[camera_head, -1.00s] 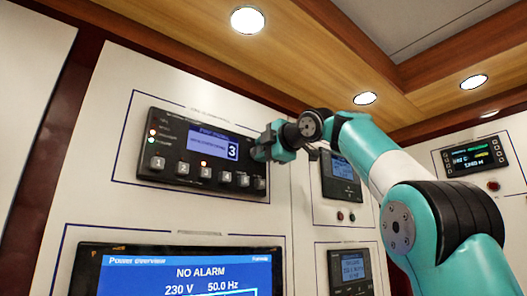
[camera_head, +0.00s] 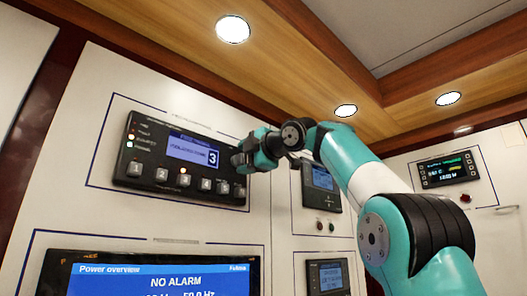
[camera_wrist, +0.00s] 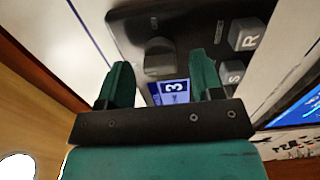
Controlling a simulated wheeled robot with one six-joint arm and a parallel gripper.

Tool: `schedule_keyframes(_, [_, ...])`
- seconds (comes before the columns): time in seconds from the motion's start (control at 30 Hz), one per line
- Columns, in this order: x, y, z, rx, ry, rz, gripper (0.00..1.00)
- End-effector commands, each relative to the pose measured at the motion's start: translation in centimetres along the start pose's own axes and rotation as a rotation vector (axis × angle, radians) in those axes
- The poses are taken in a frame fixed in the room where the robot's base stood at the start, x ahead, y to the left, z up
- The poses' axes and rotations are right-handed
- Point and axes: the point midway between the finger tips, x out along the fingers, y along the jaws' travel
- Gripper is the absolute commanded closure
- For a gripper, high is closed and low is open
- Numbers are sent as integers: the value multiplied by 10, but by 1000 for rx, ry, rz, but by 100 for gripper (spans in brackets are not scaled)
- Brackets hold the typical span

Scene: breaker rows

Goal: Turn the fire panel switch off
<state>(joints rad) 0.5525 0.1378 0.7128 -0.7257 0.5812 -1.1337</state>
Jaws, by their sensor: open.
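A dark panel (camera_head: 150,158) with a blue display showing a large 3 and a row of numbered buttons is mounted on the white wall in the head view. I cannot read its title. My gripper (camera_head: 238,158) is at the panel's right end. In the wrist view, my gripper (camera_wrist: 160,66) is open, its two green fingers pointing at the panel. A dark grey rotary switch knob (camera_wrist: 159,58) shows between the fingertips, apart from both in the picture; contact and depth are unclear. In the head view my gripper hides this knob.
Square buttons marked R (camera_wrist: 247,34) and S (camera_wrist: 232,73) lie right of the fingers in the wrist view. A large screen (camera_head: 160,275) reading NO ALARM is below the panel. A smaller instrument (camera_head: 320,186) is on the wall to the right.

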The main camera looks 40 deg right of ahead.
Motion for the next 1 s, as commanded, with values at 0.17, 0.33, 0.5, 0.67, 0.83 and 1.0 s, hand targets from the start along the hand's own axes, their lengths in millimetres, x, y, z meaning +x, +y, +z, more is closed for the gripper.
schedule_keyframes(0.17, [-33, -1, 2, -3, -9, 4, 40])
schedule_keyframes(0.33, [-73, 0, 3, -3, -12, 3, 40])
schedule_keyframes(0.5, [-105, 1, 2, -4, -11, 3, 40])
schedule_keyframes(0.67, [-129, 1, 2, -3, -10, 3, 40])
schedule_keyframes(0.83, [-148, 6, 2, 0, -8, -8, 40])
schedule_keyframes(1.0, [-160, 4, 2, 0, -5, -8, 40])
